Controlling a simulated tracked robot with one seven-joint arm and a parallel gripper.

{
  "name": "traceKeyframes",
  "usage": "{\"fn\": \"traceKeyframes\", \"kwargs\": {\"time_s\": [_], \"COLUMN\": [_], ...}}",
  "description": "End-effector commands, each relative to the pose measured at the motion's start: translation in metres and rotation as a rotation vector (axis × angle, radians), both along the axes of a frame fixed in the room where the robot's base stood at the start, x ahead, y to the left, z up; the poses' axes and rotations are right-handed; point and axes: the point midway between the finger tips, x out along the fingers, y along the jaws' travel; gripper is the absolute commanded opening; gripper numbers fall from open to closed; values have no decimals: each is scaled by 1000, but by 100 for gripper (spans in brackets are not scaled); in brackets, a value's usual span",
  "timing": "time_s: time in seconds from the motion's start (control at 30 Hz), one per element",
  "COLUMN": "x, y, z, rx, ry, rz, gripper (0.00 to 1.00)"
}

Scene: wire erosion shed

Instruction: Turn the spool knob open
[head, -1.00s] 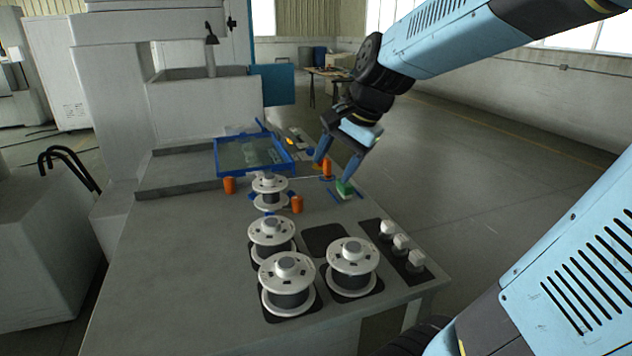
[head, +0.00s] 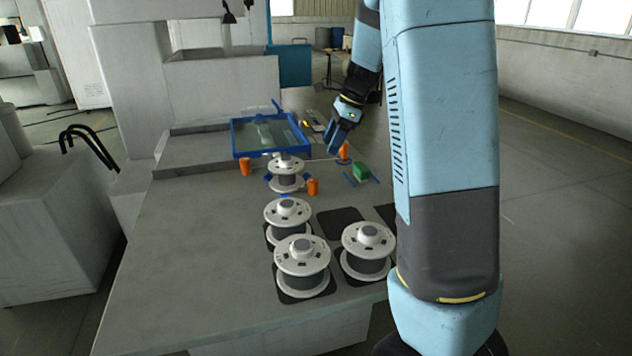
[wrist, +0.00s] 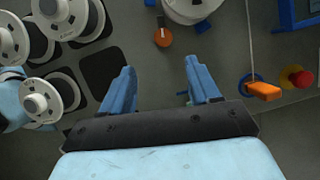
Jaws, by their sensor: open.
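An orange knob (head: 313,187) stands beside the far white spool (head: 286,173). In the wrist view the orange knob (wrist: 163,38) shows next to the spool's rim (wrist: 190,8), ahead of my fingers. I cannot tell for sure that it is the spool knob. Other orange pieces stand left of the spool (head: 246,167) and at the far right by a thin rod (head: 343,152). My gripper (head: 337,145) is open above the bench's right part. In the wrist view my gripper (wrist: 158,68) has its fingers apart, with nothing between them.
Three more spools, one of them front right (head: 367,250), stand on dark pads nearby. A red button (wrist: 297,78) shows in the wrist view. The bench's left part (head: 190,250) is clear.

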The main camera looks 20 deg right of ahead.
Motion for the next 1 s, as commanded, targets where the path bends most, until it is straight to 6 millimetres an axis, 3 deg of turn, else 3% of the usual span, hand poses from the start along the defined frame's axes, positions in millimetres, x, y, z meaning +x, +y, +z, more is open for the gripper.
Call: {"fn": "traceKeyframes", "kwargs": {"time_s": [0.37, 1.0], "x": [9, 15], "y": [7, 46], "z": [-23, -119], "rx": [2, 1], "ry": [21, 20], "rz": [-26, -27], "gripper": [61, 61]}}
